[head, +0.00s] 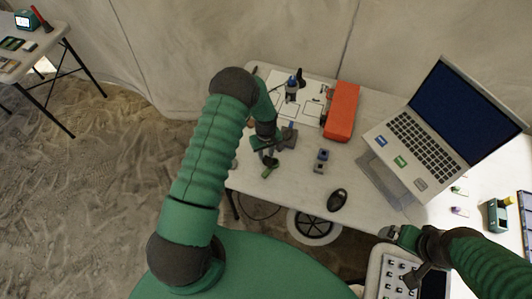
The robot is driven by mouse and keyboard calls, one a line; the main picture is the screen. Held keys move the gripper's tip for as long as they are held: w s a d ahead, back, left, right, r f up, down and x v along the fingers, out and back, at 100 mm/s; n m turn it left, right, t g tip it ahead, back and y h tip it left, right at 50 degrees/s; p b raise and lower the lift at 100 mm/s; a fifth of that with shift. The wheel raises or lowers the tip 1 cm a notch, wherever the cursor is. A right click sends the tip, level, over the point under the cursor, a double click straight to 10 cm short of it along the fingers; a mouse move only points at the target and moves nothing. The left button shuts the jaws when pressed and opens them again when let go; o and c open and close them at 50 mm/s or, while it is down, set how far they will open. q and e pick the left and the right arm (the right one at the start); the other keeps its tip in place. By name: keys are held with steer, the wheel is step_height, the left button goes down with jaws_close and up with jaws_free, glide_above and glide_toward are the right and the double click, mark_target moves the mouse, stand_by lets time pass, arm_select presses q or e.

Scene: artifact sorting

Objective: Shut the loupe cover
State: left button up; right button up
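I cannot pick out the loupe or its cover for certain. A small grey and blue object (321,161) stands upright on the white table, right of my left gripper; it may be the loupe, but its cover is too small to read. My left gripper (269,160) hangs low over the table's left edge, apart from that object. Its fingers are small and dark, and their opening is unclear. My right gripper (396,236) is at the lower right, near the table's front edge, with its fingers partly hidden.
An orange-red case (341,111) and a white sheet (300,108) with a dark and blue device (291,88) lie at the back. A black oval object (337,200) lies near the front edge. An open laptop (440,130) stands on a stand at right. Bare table surrounds the grey-blue object.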

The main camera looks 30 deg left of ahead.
arm_select(q)
steer(key=shift+o, duration=0.4)
steer(key=shift+w+r, duration=0.1)
steer(key=shift+r, duration=0.25)
step_height(320, 180, up, 16)
steer(key=b, duration=0.1)
steer(key=shift+b, duration=0.35)
steer(key=shift+c, duration=0.3)
